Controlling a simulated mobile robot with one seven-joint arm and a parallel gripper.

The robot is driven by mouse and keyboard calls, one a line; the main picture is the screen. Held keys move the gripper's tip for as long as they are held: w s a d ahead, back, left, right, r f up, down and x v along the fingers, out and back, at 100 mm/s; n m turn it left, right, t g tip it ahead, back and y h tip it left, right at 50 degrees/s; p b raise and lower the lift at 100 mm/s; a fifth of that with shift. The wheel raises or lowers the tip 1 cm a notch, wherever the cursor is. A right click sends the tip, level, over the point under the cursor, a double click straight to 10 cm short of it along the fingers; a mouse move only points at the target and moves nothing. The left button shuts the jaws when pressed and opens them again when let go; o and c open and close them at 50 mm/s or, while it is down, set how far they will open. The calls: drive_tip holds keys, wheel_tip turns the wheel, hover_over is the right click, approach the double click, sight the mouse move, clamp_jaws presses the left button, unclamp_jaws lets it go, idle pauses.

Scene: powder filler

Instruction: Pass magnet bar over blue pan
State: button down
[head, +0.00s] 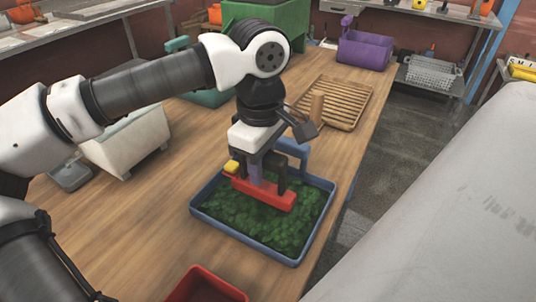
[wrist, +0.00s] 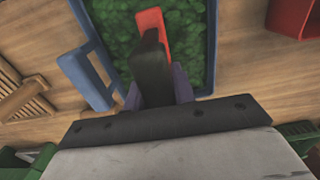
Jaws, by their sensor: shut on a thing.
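The blue pan (head: 206,229) lies on the wooden table, filled with green clumpy material (head: 250,225). It also shows in the wrist view (wrist: 209,60), with its blue handle (wrist: 90,80) at left. My gripper (head: 262,172) is shut on the grip, holding the bar over the middle of the pan. The bar looks low over the green material; I cannot tell whether they touch.
A red container (head: 205,285) stands near the table's front edge. A slatted wooden rack (head: 335,100) lies behind the pan, and a purple bin (head: 364,50) stands farther back. A cream box (head: 125,140) is at left. Bare tabletop lies left of the pan.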

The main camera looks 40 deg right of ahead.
drive_tip(key=s+a, duration=0.1)
drive_tip(key=a, duration=0.3)
drive_tip(key=shift+w+d, duration=1.25)
drive_tip(key=shift+d, duration=2.85)
drive_tip(key=shift+s+a, duration=1.35)
drive_tip(key=shift+a, duration=2.65)
wheel_tip(320, 180, up, 6)
drive_tip(key=p, duration=0.3)
drive_tip(key=shift+s+d, duration=0.1)
